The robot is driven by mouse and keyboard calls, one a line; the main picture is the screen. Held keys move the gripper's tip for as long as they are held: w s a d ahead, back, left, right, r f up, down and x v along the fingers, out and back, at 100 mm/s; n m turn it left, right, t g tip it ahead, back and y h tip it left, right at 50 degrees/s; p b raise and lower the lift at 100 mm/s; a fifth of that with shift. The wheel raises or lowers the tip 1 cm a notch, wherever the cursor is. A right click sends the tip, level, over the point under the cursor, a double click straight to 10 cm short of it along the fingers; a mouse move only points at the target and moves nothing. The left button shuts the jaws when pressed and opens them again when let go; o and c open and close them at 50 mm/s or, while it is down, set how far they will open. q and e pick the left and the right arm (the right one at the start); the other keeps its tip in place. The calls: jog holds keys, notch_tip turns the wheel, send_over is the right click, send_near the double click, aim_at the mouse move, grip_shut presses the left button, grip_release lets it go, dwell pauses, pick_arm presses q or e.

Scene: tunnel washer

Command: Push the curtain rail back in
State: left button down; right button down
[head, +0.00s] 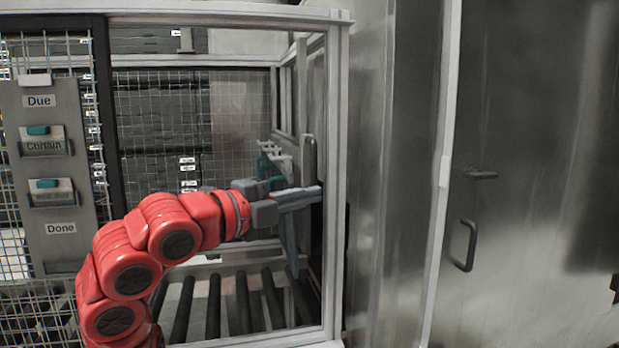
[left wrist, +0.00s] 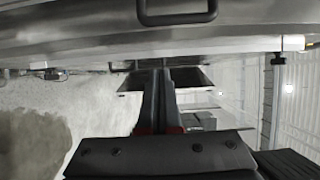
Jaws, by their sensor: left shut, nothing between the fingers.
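My left gripper (head: 300,194) reaches from the left into the framed cage bay, its fingers together and empty, at the bay's right side. A pale bar and a grey-blue hanging strip (head: 289,245), possibly the curtain, show at the fingers. I cannot tell the curtain rail apart from the fingers there. An upright grey handle (head: 309,156) stands just above them. In the left wrist view, the shut fingers (left wrist: 158,80) point to a dark, flat-edged opening or panel below a steel face; whether they touch it is unclear. My right gripper is out of view.
Rollers (head: 230,305) lie below the arm. White and teal hooks (head: 270,160) hang behind the gripper. The cage's right post (head: 334,180) stands close to the fingertips. A card board (head: 45,175) is at left; a steel door with a handle (head: 465,246) is at right.

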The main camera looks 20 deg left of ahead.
pick_arm(q)
jog(key=w+p, duration=0.1)
jog(key=w+a+p, duration=0.1)
jog(key=w, duration=0.3)
jog(key=shift+w+a+p, duration=0.1)
jog(key=shift+a+p, duration=0.15)
jog(key=shift+p, duration=0.15)
